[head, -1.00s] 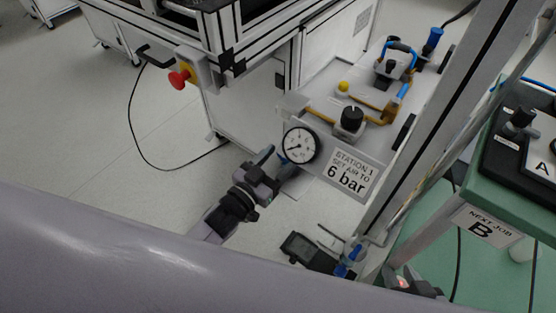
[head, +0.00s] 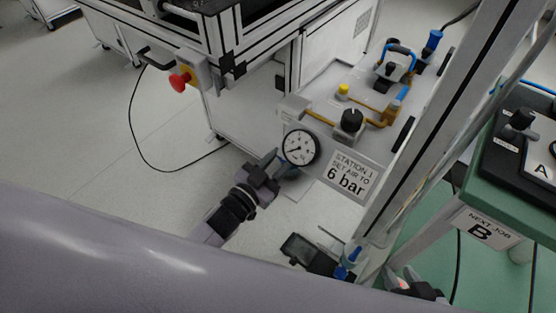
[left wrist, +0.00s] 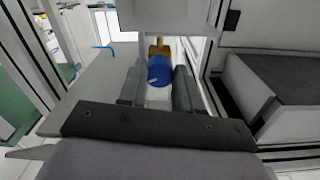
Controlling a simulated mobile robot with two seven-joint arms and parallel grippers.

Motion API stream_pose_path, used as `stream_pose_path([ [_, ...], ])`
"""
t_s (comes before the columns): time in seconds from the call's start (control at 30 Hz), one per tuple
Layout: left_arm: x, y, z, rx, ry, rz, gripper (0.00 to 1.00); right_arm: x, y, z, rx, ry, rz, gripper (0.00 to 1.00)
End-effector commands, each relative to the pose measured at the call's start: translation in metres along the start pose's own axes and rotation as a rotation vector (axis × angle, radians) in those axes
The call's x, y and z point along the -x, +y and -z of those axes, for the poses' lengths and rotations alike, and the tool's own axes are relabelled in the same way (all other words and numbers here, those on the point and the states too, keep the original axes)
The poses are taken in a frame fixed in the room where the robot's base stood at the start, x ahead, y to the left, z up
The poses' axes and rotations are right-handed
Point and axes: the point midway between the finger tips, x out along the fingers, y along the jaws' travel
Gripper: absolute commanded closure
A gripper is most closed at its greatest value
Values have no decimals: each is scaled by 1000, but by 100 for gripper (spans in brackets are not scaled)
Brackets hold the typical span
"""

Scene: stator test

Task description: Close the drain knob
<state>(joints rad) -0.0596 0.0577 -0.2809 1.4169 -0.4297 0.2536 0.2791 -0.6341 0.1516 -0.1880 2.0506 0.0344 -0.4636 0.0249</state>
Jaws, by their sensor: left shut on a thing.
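The blue drain knob (left wrist: 160,71) hangs below a brass fitting (left wrist: 159,48) in the left wrist view. My left gripper (left wrist: 159,88) has one finger on each side of it and is shut on it. In the head view my left gripper (head: 277,165) reaches beside and below the pressure gauge (head: 301,147); the knob is not clearly visible there. My right gripper (head: 401,275) is at the bottom right with its fingers apart, and nothing shows between them.
The station panel carries a "6 bar" sign (head: 348,178), a black knob (head: 352,121), a yellow knob (head: 343,90) and blue tubing. A red button (head: 180,79) is on the cart at left. A metal post (head: 436,120) and a green bench (head: 480,190) stand at right.

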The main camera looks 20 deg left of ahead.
Motion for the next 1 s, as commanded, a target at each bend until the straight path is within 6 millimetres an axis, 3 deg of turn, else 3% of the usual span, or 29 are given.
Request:
stream_pose_path([
  [0.5,0,-1,0,-340,0,0,97,2,2,-1,-1,-8,-4,62],
  [1.0,0,-1,0,-431,-1,-1,97,2,2,-1,-1,-9,-5,62],
])
